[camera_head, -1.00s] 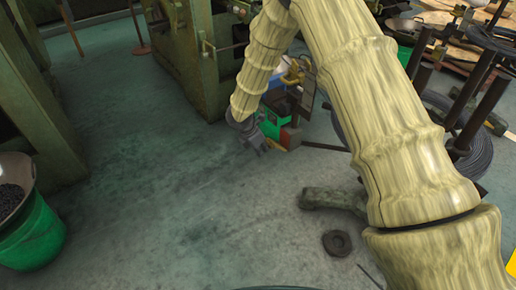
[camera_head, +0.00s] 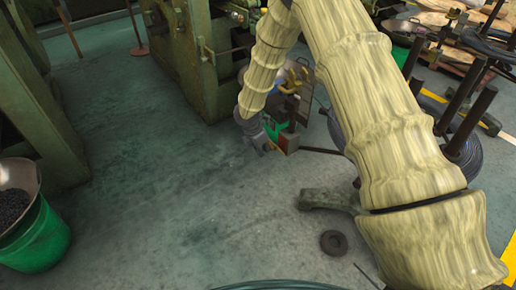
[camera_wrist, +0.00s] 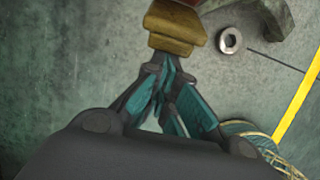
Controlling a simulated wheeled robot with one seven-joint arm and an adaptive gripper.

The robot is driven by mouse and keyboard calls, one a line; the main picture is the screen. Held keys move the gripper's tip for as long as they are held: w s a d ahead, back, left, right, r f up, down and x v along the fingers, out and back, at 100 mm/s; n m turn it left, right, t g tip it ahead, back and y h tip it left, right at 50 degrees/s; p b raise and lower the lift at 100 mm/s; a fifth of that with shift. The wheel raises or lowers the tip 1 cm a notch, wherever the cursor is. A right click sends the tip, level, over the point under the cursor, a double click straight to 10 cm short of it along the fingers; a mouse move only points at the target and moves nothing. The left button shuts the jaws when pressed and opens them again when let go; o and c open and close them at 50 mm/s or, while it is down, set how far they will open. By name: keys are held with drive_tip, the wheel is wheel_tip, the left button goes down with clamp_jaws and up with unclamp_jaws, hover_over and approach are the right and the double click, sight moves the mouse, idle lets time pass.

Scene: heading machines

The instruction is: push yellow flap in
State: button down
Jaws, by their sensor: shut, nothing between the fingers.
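The yellow flap (camera_wrist: 175,30) shows at the top of the wrist view as a worn, brownish-yellow block under a red part. My gripper (camera_wrist: 163,70) is shut and empty, and its fingertips point at the flap's lower edge. They look very close to it or touching; I cannot tell which. The flap is mostly hidden there behind my gripper.
A green bucket (camera_head: 42,240) stands at the left. A metal bar (camera_head: 328,200) and a nut-like ring (camera_head: 334,243) lie on the floor, with wire coils and dark posts (camera_head: 470,120) at the right. The floor (camera_head: 150,190) left of my gripper is clear.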

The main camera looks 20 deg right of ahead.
drive_tip(key=shift+w+d+r+p, duration=0.2)
drive_tip(key=shift+d+r+p, duration=0.45)
drive_tip(key=shift+p, duration=0.45)
drive_tip(key=shift+w+d+r+p, duration=0.15)
drive_tip(key=shift+d+r+p, duration=0.5)
drive_tip(key=shift+p, duration=0.4)
drive_tip(key=shift+a, duration=0.1)
drive_tip(key=p, duration=0.1)
approach(270, 146)
wheel_tip(270, 146, up, 2)
drive_tip(key=shift+w+a+r, duration=0.1)
drive_tip(key=shift+r, duration=0.1)
